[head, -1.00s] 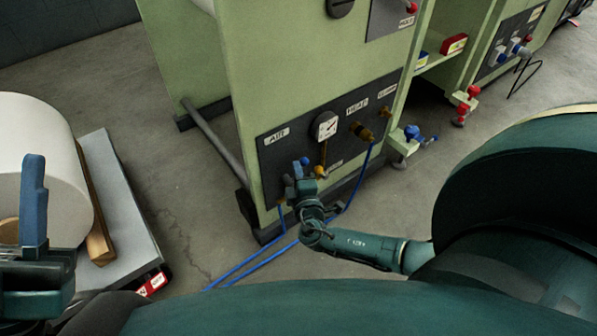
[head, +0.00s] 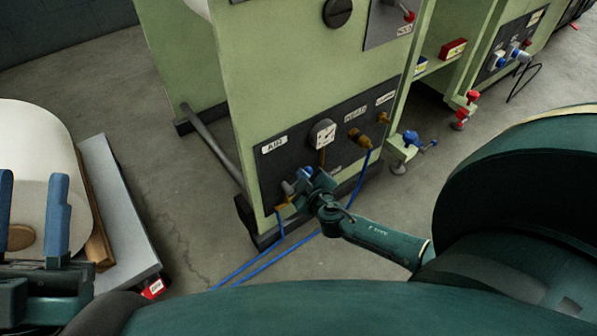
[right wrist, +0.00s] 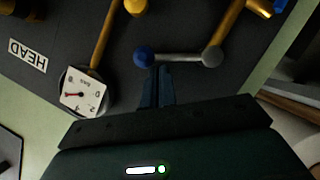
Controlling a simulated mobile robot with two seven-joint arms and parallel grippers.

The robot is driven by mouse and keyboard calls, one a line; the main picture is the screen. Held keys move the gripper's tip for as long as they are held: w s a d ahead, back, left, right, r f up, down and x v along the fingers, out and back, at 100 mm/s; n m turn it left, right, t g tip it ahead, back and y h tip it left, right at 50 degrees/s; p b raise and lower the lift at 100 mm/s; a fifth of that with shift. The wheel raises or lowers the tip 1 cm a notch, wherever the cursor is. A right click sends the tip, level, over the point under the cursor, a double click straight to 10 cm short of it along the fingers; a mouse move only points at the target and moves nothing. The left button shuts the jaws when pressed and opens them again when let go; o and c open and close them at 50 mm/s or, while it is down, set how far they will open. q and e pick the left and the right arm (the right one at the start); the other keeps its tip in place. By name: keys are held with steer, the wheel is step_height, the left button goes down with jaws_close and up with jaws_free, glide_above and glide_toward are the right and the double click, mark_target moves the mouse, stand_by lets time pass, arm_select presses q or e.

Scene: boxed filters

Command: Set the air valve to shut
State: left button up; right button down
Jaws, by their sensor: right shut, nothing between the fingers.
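The air valve sits low on the dark panel (head: 350,125), below the AIR label (head: 273,144). Contact is unclear. My left gripper (head: 32,215) is open and empty, far left.
Blue hoses (head: 265,262) run down to the floor. A white roll (head: 45,150) lies on a grey platform (head: 125,215) at left. Bare floor separates it from the green machine (head: 280,60).

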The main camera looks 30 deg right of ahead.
arm_select(q)
steer(key=shift+d+f+n+y+p, duration=0.15)
steer(key=shift+f+n+y+p, duration=0.2)
steer(key=shift+f+n+y, duration=0.15)
arm_select(e)
steer(key=d+f+m+y, duration=0.1)
steer(key=m, duration=0.1)
steer(key=d+f+m+y, duration=0.1)
steer(key=m+y, duration=0.1)
steer(key=shift+g, duration=0.4)
steer(key=shift+d+f, duration=0.1)
steer(key=shift+d, duration=0.05)
arm_select(q)
steer(key=shift+r, duration=0.15)
